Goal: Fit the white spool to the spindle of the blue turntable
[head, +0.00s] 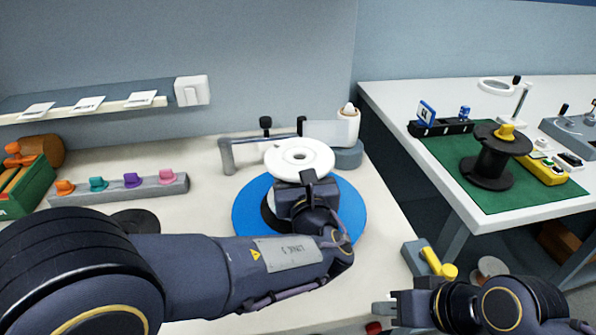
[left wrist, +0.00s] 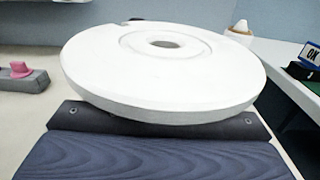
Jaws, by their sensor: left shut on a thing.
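The white spool (head: 318,164) has a round flange with a hole in its middle. My left gripper (head: 305,182) is shut on it from the near side and holds it over the blue turntable (head: 247,213). In the left wrist view the spool's white flange (left wrist: 110,80) fills the middle, slightly tilted in the picture. The turntable's spindle is hidden behind the spool and gripper, so I cannot tell if they touch. My right gripper (head: 385,308) is at the bottom right, away from the spool; its finger gap is not clear.
A grey bracket (head: 227,157) and a white cone-topped spool (head: 348,127) stand behind the turntable. A grey rail with coloured knobs (head: 120,190) lies left. Another table holds a black spool (head: 490,160) on a green mat.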

